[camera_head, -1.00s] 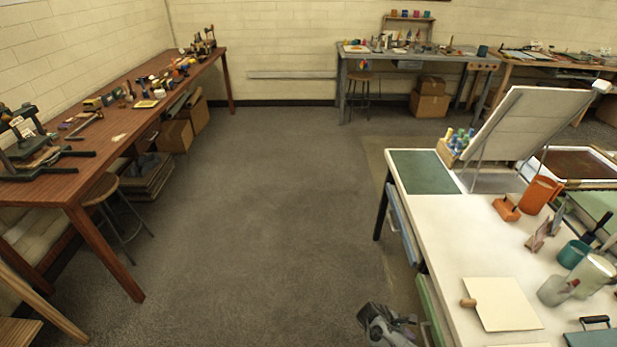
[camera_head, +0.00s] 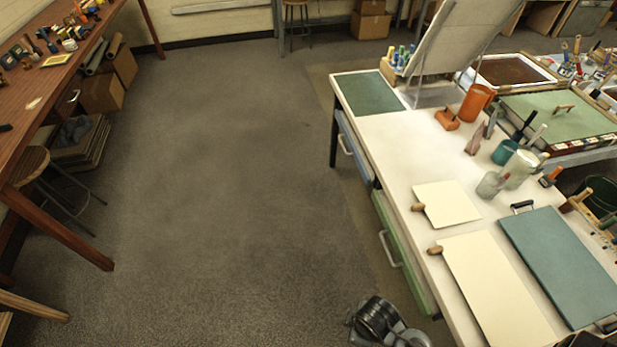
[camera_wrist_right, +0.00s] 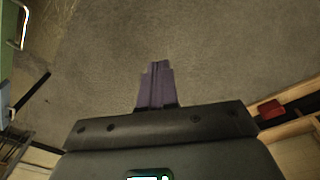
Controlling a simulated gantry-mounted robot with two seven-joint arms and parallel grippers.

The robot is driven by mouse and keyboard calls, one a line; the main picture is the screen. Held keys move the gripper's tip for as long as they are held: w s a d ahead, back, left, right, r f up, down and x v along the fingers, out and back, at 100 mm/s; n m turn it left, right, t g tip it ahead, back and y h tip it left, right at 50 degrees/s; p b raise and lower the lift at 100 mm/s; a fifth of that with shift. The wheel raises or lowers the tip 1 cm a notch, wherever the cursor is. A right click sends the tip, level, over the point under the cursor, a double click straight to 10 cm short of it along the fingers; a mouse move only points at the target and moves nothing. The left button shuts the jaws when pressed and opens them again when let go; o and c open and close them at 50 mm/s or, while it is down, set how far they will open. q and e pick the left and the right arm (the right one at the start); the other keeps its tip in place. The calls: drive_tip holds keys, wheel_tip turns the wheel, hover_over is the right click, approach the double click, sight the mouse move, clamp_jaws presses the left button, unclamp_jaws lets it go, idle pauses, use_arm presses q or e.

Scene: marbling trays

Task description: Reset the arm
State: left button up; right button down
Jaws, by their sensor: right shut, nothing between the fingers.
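My right gripper (camera_wrist_right: 156,84) shows in the right wrist view, with its two purple-grey fingers together and nothing between them. It is over bare grey floor, apart from any object. In the head view a dark rounded part of my own arm (camera_head: 380,322) shows at the bottom edge, left of the white worktable (camera_head: 405,165). Its fingers cannot be made out there. My left gripper is not in the head view.
The worktable holds cream boards (camera_head: 498,290), a teal board (camera_head: 565,262), an orange jug (camera_head: 476,103) and a tilted panel (camera_head: 448,38). A green drawer (camera_head: 400,250) faces the floor. A brown bench (camera_head: 22,95) stands left. The middle floor (camera_head: 230,190) is clear.

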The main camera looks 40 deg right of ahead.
drive_tip(key=w+r+m+t+p, duration=0.2)
drive_tip(key=w+r+m+p, duration=0.1)
drive_tip(key=r+p, duration=3)
wheel_tip(320, 180, up, 9)
drive_tip(key=shift+w+f+m+t, duration=0.15)
drive_tip(key=shift+m+t, duration=0.15)
drive_tip(key=shift+m, duration=0.5)
